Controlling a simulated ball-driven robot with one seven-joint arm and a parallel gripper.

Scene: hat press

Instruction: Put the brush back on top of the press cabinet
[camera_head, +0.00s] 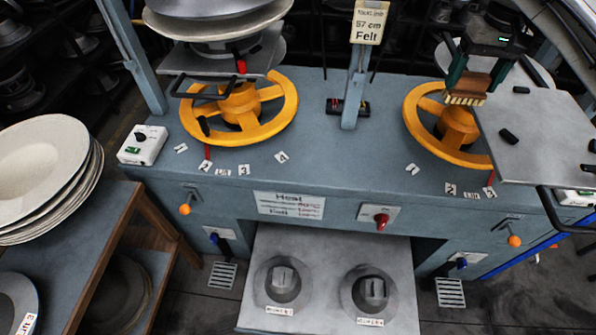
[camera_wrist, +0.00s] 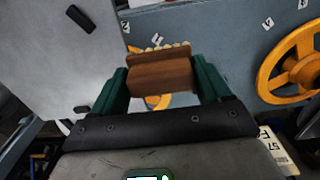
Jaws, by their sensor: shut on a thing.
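The brush (camera_head: 470,87) has a brown wooden back and pale bristles pointing down. My gripper (camera_head: 476,80) has dark green fingers shut on the two sides of its back. It holds the brush up at the right of the head view, in front of the right yellow handwheel (camera_head: 418,128) in the picture. The brush (camera_wrist: 160,76) also shows between the fingers in the wrist view, bristles at its far side. The blue-grey press cabinet (camera_head: 330,150) has a flat top between its two handwheels. The brush's height above it is hard to tell.
A grey metal plate (camera_head: 545,135) with small black pieces lies right of the brush. The left handwheel (camera_head: 275,120) stands under stacked round plates. A post with a felt sign (camera_head: 369,22) rises mid-cabinet, with a small dark object (camera_head: 335,106) at its foot.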

